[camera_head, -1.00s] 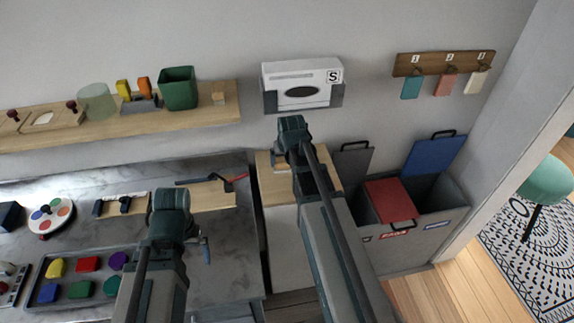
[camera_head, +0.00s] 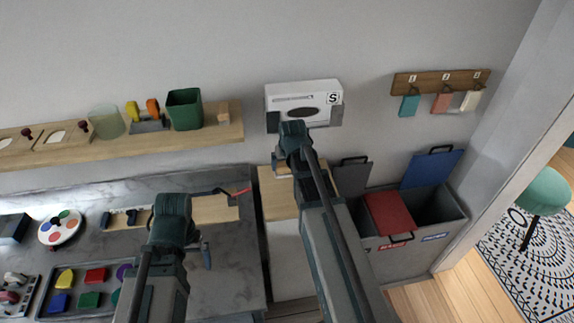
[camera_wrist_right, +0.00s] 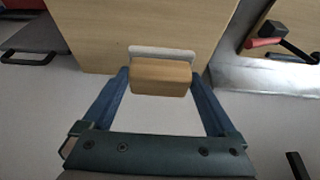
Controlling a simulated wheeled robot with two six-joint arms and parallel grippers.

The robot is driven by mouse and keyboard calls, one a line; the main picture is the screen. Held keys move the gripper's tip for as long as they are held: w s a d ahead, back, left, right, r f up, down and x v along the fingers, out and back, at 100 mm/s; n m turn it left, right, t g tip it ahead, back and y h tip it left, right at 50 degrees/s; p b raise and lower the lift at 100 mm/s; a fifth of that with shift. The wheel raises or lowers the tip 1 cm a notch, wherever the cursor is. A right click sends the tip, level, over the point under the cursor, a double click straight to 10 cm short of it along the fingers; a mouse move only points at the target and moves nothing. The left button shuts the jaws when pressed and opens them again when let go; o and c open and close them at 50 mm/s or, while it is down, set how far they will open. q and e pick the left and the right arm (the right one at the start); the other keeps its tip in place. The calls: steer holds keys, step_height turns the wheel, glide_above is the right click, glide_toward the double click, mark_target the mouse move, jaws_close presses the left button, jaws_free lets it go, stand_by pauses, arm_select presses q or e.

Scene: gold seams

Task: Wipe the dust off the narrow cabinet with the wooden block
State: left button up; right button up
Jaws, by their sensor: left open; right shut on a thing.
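The narrow cabinet (camera_head: 278,206) has a light wooden top and a pale front, and stands between the grey counter and the bins. My right gripper (camera_head: 284,165) is over the back of its top, mostly hidden by my arm. In the right wrist view, my right gripper (camera_wrist_right: 162,85) is shut on the wooden block (camera_wrist_right: 160,78), above the cabinet top (camera_wrist_right: 105,40). A pale grey strip (camera_wrist_right: 160,52) shows along the block's far side; I cannot tell whether it is a pad or dust. Contact with the top is unclear. My left gripper (camera_head: 204,254) is open over the counter, mostly hidden by its wrist.
A white box marked S (camera_head: 300,97) hangs on the wall just beyond my right wrist. Bins with red (camera_head: 389,212) and blue (camera_head: 432,168) lids stand right of the cabinet. The counter (camera_head: 235,272) at left holds a tray of coloured blocks and a red-handled tool.

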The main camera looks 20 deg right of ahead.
arm_select(q)
steer(key=shift+r, duration=0.6)
arm_select(e)
steer(key=shift+r, duration=0.65)
step_height(320, 180, up, 3)
steer(key=p, duration=0.3)
steer(key=shift+r+p, duration=0.1)
steer(key=shift+p, duration=0.25)
arm_select(q)
step_height(320, 180, up, 3)
steer(key=shift+r, duration=0.1)
